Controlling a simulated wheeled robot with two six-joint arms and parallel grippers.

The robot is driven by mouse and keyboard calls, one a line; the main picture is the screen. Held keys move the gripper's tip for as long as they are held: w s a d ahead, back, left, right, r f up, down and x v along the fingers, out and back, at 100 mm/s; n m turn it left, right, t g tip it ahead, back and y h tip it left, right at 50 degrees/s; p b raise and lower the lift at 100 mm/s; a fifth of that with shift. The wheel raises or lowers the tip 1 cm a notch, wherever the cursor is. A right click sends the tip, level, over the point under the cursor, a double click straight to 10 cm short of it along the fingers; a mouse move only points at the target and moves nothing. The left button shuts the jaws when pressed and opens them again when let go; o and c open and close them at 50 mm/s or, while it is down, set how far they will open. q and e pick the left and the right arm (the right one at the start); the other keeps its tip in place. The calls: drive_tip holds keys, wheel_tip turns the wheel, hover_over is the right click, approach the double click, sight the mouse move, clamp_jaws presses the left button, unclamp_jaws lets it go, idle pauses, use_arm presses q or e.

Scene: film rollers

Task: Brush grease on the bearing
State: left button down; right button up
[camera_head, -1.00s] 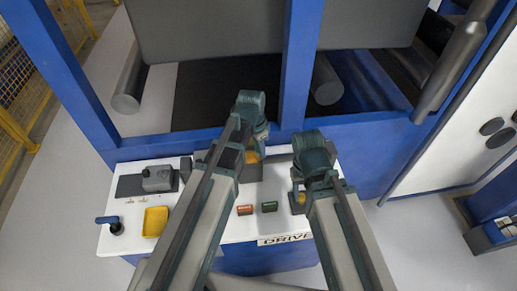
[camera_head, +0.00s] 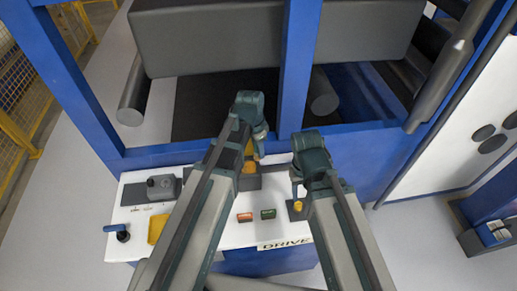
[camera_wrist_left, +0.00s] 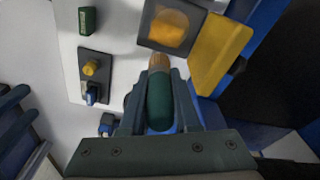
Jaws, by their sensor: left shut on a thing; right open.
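My left gripper (camera_wrist_left: 160,95) is shut on a brush (camera_wrist_left: 160,105) with a green handle and tan bristles, seen in the left wrist view. The bristle tip is at the near edge of a dark square bearing housing (camera_wrist_left: 146,32) with an orange-yellow round inside, likely the bearing. I cannot tell whether they touch. A yellow flap (camera_wrist_left: 220,55) stands open beside the housing. In the head view my left gripper (camera_head: 259,145) is over the back of the white console, by the housing (camera_head: 250,182). My right gripper (camera_head: 297,188) is open, above a yellow knob (camera_head: 297,206).
The white console (camera_head: 240,234) carries red (camera_head: 244,217) and green (camera_head: 268,213) buttons, a yellow tray (camera_head: 157,229), a grey control box (camera_head: 160,187) and a blue-handled lever (camera_head: 117,231). Blue frame posts (camera_head: 298,70) and grey rollers (camera_head: 134,92) stand behind it.

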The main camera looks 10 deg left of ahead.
use_arm(q)
drive_tip(key=shift+r+p, duration=1.55)
drive_tip(key=shift+r, duration=0.05)
drive_tip(key=shift+a+f, duration=0.1)
drive_tip(key=shift+f, duration=0.1)
